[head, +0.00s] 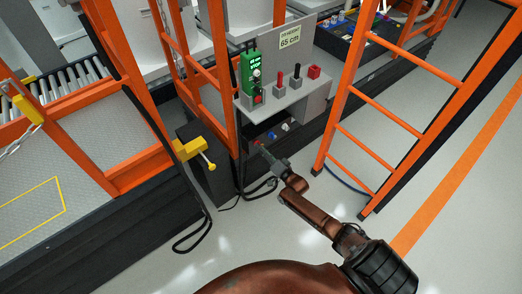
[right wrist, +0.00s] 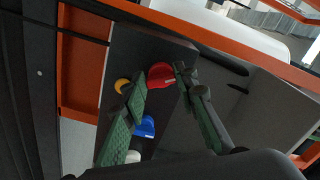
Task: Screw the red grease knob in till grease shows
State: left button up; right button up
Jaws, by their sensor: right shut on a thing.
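The red grease knob (right wrist: 160,73) is on a dark panel and lies between the tips of my right gripper's green-padded fingers (right wrist: 162,75) in the right wrist view. The fingers are shut on it and cover part of its sides. In the head view my right gripper (head: 264,150) reaches under the grey control shelf, at the knob's low panel. I see no grease that I can make out. My left gripper is in neither view.
Beside the red knob are a yellow rounded piece (right wrist: 122,85), a blue knob (right wrist: 144,127) and a white one (right wrist: 133,156). Above are the control shelf (head: 292,98) with levers and a green display (head: 254,68). An orange ladder (head: 375,90) stands right; open floor lies in front.

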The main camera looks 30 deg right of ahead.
jog(key=shift+m, duration=0.9)
jog(key=o, duration=1.1)
jog(key=shift+o, duration=0.2)
jog(key=s+d, duration=0.1)
jog(key=s, duration=1.1)
